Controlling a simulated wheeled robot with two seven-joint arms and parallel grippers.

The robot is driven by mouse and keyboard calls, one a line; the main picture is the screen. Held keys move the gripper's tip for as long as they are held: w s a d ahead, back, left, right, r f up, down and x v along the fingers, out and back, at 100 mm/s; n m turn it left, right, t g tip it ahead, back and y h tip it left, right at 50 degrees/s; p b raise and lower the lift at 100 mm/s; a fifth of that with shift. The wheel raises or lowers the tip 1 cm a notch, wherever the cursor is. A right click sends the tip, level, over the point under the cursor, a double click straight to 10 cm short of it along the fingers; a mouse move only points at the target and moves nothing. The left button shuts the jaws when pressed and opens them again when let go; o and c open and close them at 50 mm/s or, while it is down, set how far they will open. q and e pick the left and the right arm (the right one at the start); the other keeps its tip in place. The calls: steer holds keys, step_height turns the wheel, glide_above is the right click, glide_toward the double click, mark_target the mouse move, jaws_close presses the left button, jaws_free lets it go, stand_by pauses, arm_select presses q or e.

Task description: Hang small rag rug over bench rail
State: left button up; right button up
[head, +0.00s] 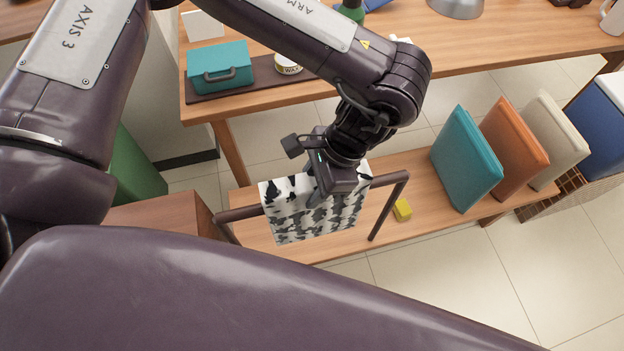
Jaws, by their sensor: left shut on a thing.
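The small rag rug (285,220) is white with black patches. It hangs as an upright panel at the bench rail (388,180), a dark bar on two legs standing on the wooden bench (420,190). The rug covers the middle of the bar, and its upper edge shows above the bar line. Whether its far side drops behind the bar is hidden. My left gripper (316,198) points down and is shut on the rug at its upper middle. My right gripper is not in view.
Teal (466,160), orange (514,143) and beige (557,140) upright panels stand on the bench at right. A yellow block (402,209) lies near the rail's right leg. A table behind holds a teal case (220,66) and a tin (287,66).

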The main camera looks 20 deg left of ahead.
arm_select(q)
steer(key=shift+f+b, duration=1.15)
steer(key=shift+f, duration=0.95)
steer(key=o, duration=1.2)
